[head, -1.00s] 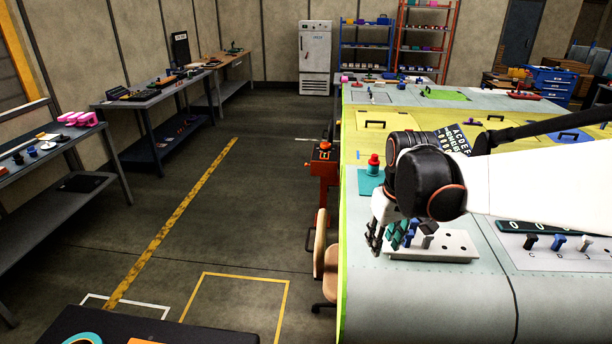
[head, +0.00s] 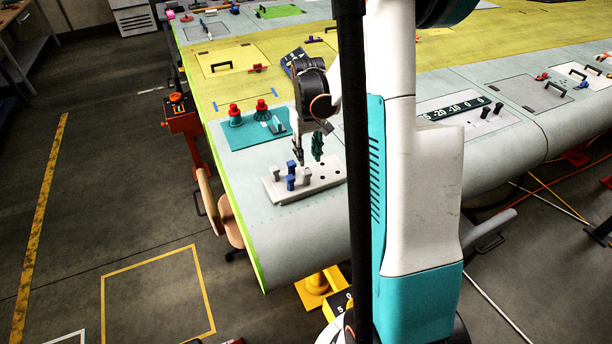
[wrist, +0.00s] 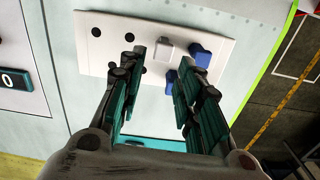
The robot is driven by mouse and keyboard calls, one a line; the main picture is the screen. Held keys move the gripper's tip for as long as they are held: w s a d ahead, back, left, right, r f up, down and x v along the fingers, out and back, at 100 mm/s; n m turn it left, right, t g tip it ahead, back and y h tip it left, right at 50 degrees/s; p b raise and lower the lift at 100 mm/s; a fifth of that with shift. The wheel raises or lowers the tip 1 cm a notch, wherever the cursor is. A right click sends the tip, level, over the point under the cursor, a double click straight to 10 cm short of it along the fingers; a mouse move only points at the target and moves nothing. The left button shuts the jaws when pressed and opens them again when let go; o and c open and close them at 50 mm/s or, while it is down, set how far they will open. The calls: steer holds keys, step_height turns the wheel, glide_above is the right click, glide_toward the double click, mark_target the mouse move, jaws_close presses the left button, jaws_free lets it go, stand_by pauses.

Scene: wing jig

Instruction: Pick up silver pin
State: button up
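A pale silver pin (head: 306,176) stands upright in a white holed plate (head: 332,173) near the left end of the wing. Another greyish pin (head: 277,174) stands at the plate's left. In the wrist view a silver pin (wrist: 165,50) stands beyond my fingertips, beside a blue pin (wrist: 200,56); a second blue pin (wrist: 171,80) is nearer, beside the right finger. My gripper (wrist: 155,80) is open above the plate, with no pin seen held between its green-padded fingers. In the head view my gripper (head: 310,152) is just behind the pins. The right finger may hide the other greyish pin.
A teal mat (head: 240,138) with two red-topped pieces lies behind the plate. My arm blocks the middle of the head view.

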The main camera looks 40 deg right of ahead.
mark_target(307, 172)
steer(key=shift+s+a+f, duration=0.1)
steer(key=shift+a+f, duration=0.05)
steer(key=shift+f, duration=1.95)
steer(key=shift+s+a+f, duration=0.1)
steer(key=shift+a+f, duration=0.05)
steer(key=shift+f, duration=1.95)
jaws_close()
